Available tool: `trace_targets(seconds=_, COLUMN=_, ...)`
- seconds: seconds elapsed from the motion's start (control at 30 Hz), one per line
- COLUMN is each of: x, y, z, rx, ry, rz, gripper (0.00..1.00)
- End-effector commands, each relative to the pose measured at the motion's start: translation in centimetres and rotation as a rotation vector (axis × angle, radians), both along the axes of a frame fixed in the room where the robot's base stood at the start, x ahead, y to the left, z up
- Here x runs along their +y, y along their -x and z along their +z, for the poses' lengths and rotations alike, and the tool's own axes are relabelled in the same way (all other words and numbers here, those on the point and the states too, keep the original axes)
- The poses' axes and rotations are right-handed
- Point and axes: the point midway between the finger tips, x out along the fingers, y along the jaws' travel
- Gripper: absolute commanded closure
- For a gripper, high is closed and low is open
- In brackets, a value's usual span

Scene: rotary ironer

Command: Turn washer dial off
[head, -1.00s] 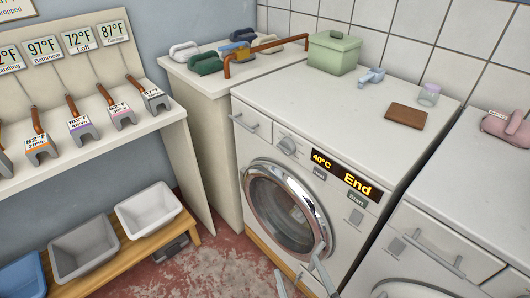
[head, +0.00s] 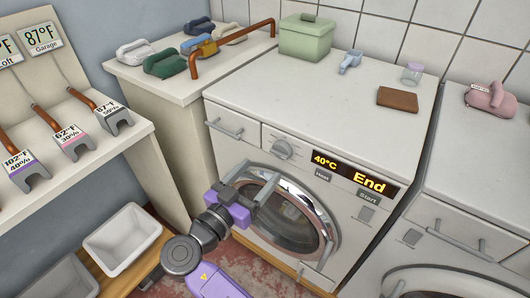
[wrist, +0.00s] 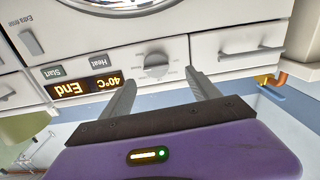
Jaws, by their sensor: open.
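The washer dial (head: 282,149) is a round grey knob on the white washer's front panel, left of the black display (head: 354,176) reading "40°C End". The dial also shows in the wrist view (wrist: 156,66), where the picture is upside down. My gripper (head: 254,178) is in front of the washer, below and left of the dial in the head view. In the wrist view my gripper (wrist: 160,78) is open and empty. Its two fingers point toward the panel, with the dial seen between and beyond their tips, apparently not touched.
The washer's round door (head: 290,225) is below the panel, partly behind my gripper. The drawer handle (head: 224,129) is left of the dial. Heat (head: 322,175) and Start (head: 368,197) controls are to the right. A shelf with hooked grey blocks stands left.

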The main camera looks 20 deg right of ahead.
Motion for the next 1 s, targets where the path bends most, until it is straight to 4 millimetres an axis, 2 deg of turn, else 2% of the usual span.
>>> trace_targets(seconds=0.17, x=-0.9, y=0.1, z=0.0, rx=-0.042, ry=-0.038, rz=-0.024, gripper=0.30)
trace_targets(seconds=0.6, x=-5.8, y=-3.5, z=0.0, rx=-0.039, ry=-0.038, rz=-0.022, gripper=0.30)
trace_targets(seconds=1.0, x=-6.7, y=-4.2, z=-0.1, rx=-0.039, ry=-0.038, rz=-0.019, gripper=0.30)
